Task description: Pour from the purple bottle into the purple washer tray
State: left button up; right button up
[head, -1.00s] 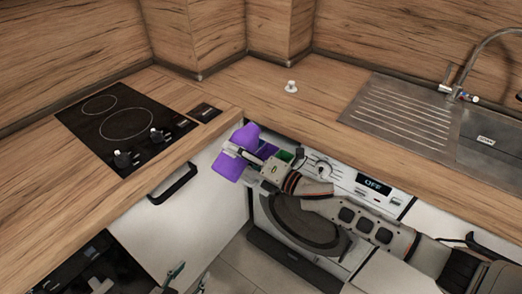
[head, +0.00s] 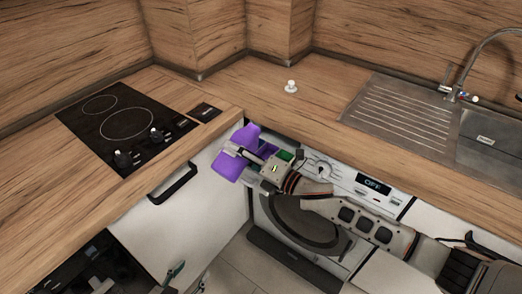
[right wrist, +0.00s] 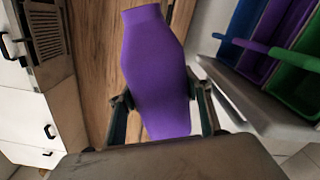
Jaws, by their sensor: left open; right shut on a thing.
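The purple bottle (head: 227,166) is held tilted in front of the counter edge, just left of the open washer drawer. My right gripper (head: 240,151) is shut on its body. In the right wrist view the bottle (right wrist: 157,75) sits between the two fingers (right wrist: 160,108). The purple washer tray (head: 267,152) is partly hidden by my right gripper in the head view. In the right wrist view the purple tray (right wrist: 268,50) lies between a blue and a green one, apart from the bottle. My left gripper (head: 186,280) is open and empty at the bottom edge.
The green tray (head: 285,155) and the blue tray (right wrist: 234,30) flank the purple one. The washing machine (head: 300,222) stands under the counter. A small white cap-like object (head: 291,87) stands on the worktop. The hob (head: 125,124) is left, the sink (head: 485,140) right.

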jog(key=shift+r+m, duration=0.1)
jog(key=shift+m, duration=0.5)
dwell(1.7)
